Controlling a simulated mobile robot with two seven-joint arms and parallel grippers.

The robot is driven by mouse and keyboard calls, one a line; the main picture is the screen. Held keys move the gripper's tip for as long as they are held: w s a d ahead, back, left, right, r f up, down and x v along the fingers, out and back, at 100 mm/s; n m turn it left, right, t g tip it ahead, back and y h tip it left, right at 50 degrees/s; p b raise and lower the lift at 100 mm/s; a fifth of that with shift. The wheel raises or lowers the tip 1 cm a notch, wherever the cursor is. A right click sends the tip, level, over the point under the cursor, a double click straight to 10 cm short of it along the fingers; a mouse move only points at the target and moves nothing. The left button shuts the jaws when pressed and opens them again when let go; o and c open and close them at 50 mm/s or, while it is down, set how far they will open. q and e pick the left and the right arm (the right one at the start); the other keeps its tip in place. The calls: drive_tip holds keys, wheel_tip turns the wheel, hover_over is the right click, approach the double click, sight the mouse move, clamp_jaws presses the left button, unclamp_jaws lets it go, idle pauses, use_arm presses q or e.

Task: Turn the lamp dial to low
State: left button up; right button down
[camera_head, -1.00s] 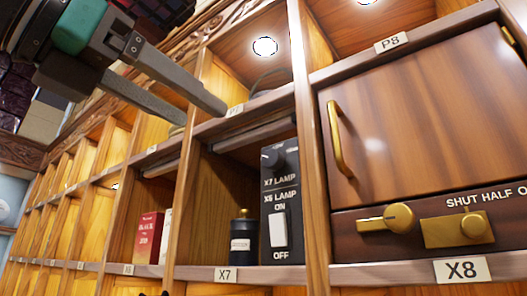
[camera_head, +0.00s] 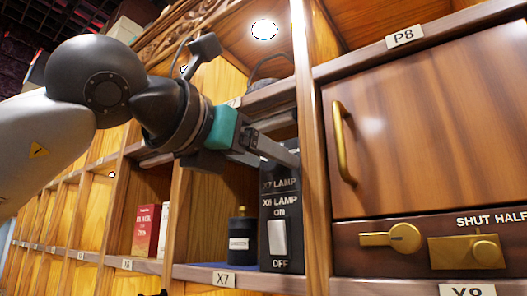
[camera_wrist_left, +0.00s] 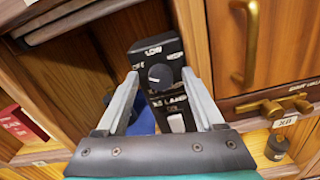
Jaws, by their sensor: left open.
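The lamp dial (camera_wrist_left: 160,77) is a round black knob on the black lamp control box (camera_head: 282,252). In the left wrist view, LOW is printed above the dial and OFF at its upper left; its pointer setting is not clear. In the head view my left gripper (camera_head: 277,149) hides the dial. The gripper is open. In the left wrist view its fingers (camera_wrist_left: 160,84) lie on either side of the dial, with gaps visible; contact cannot be told. A white X6 lamp switch (camera_head: 278,236) sits lower on the box. My right gripper is not in view.
The box stands in cubby X7 beside a dark jar (camera_head: 242,236), close to a wooden upright (camera_head: 316,190). A red box (camera_head: 146,230) stands in the cubby to the left. At right are a cabinet door with a brass handle (camera_head: 343,145) and brass latches (camera_head: 402,238).

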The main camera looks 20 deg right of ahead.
use_arm(q)
clamp_jaws()
idle(0.5)
